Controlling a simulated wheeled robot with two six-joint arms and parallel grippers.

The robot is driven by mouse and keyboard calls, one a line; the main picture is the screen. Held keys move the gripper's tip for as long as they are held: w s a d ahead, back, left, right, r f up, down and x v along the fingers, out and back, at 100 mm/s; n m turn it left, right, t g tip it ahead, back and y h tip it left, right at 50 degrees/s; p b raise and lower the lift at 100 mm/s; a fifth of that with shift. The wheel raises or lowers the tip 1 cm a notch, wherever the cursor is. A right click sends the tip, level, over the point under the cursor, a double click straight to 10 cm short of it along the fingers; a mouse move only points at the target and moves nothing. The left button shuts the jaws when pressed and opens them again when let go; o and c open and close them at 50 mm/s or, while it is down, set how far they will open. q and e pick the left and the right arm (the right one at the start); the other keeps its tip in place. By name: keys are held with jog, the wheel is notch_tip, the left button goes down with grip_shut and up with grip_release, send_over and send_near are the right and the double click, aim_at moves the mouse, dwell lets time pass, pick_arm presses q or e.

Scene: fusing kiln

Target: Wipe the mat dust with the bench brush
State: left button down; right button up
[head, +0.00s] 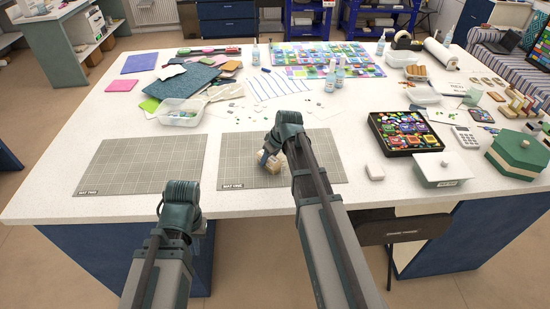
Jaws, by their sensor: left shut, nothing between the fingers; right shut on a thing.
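Two grey gridded mats lie side by side near the front edge of the white table: a left mat (125,165) and a right mat (320,165). My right gripper (274,150) is over the left part of the right mat, shut on a pale beige thing, seemingly the bench brush (270,162). The arm and hand hide part of it, and I cannot tell whether its bristles touch the mat. I cannot make out dust on either mat. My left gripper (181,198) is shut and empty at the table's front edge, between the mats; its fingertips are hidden.
A clear bin (181,112) stands behind the left mat, with coloured sheets beyond. Small scraps lie behind the right mat. To the right are a small white block (375,172), a black tray (405,132) of coloured pieces, a white-lidded box (445,168) and a green box (520,155).

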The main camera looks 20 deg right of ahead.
jog(key=shift+w+a, duration=0.15)
jog(key=shift+a, duration=0.3)
jog(key=shift+a, duration=0.15)
jog(key=shift+w+a+f, duration=0.1)
jog(key=shift+w+a, duration=0.1)
jog(key=shift+a, duration=0.6)
jog(key=shift+w+a, duration=0.2)
jog(key=shift+a, duration=0.55)
jog(key=shift+w, duration=0.15)
jog(key=shift+w+d, duration=0.15)
jog(key=shift+w, duration=0.6)
jog(key=shift+s+d, duration=0.35)
jog(key=shift+d, duration=0.6)
jog(key=shift+s+d, duration=0.3)
jog(key=shift+d, duration=0.6)
jog(key=shift+s+d, duration=0.25)
jog(key=shift+d, duration=0.65)
jog(key=shift+s+d, duration=0.25)
jog(key=shift+d, duration=0.65)
